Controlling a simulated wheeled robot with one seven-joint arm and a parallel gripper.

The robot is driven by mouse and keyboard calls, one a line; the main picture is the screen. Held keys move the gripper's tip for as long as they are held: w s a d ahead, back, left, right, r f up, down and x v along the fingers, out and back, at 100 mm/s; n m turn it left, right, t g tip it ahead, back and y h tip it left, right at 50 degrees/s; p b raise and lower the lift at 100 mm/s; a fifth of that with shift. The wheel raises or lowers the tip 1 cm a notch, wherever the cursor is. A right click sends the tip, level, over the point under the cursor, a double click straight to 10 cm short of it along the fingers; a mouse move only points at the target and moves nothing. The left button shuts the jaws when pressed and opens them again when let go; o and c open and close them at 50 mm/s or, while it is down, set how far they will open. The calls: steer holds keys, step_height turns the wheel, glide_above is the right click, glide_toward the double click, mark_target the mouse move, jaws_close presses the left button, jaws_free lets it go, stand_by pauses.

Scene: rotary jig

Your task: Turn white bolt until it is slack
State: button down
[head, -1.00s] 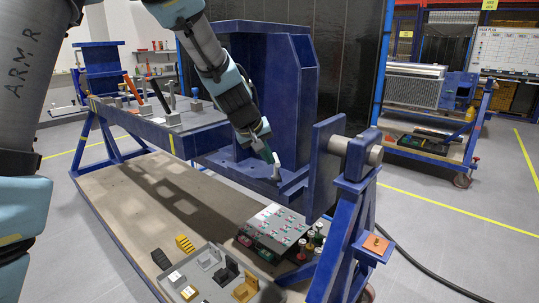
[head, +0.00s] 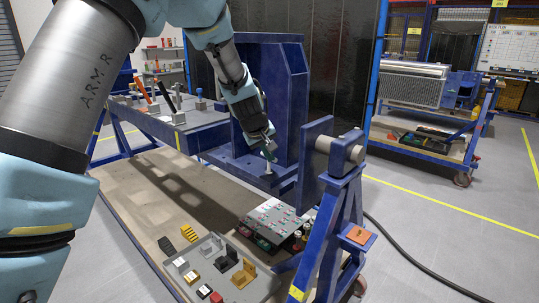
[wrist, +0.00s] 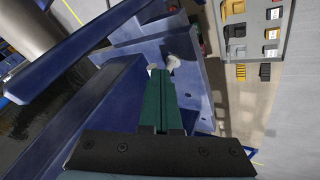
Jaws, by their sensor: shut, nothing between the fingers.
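The white bolt (head: 268,169) stands up from the blue jig plate, at the foot of the tall blue bracket in the head view. Its pale rounded head (wrist: 174,62) also shows in the wrist view, just beyond and slightly right of my fingertips. My gripper (head: 271,155) comes down from the upper left, tilted, with its green fingers right at the top of the bolt. In the wrist view the fingers of my gripper (wrist: 160,73) are together with nothing held. I cannot tell whether they touch the bolt.
The blue bracket (head: 296,95) rises close behind my gripper. A blue end plate (head: 314,150) stands to the right. A grey tray (head: 222,272) of small blocks and a panel with buttons (head: 272,219) lie below. Clamps with orange and black handles (head: 163,96) are at left.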

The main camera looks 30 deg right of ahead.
steer(key=shift+s+d, duration=0.2)
steer(key=shift+d, duration=0.3)
steer(key=shift+s+d, duration=0.2)
steer(key=shift+d, duration=0.55)
steer(key=shift+d+p, duration=0.3)
steer(key=shift+d, duration=0.05)
steer(key=shift+w+d+p, duration=0.2)
steer(key=shift+d+p, duration=0.2)
steer(key=shift+p, duration=0.3)
steer(key=n+p, duration=0.1)
steer(key=d+n+t+p, duration=0.1)
steer(key=shift+w+r+y+p, duration=0.15)
steer(key=shift+y+p, duration=0.25)
steer(key=shift+w+n+p, duration=0.1)
steer(key=shift+n+p, duration=0.25)
steer(key=shift+n, duration=0.05)
steer(key=shift+w, duration=0.1)
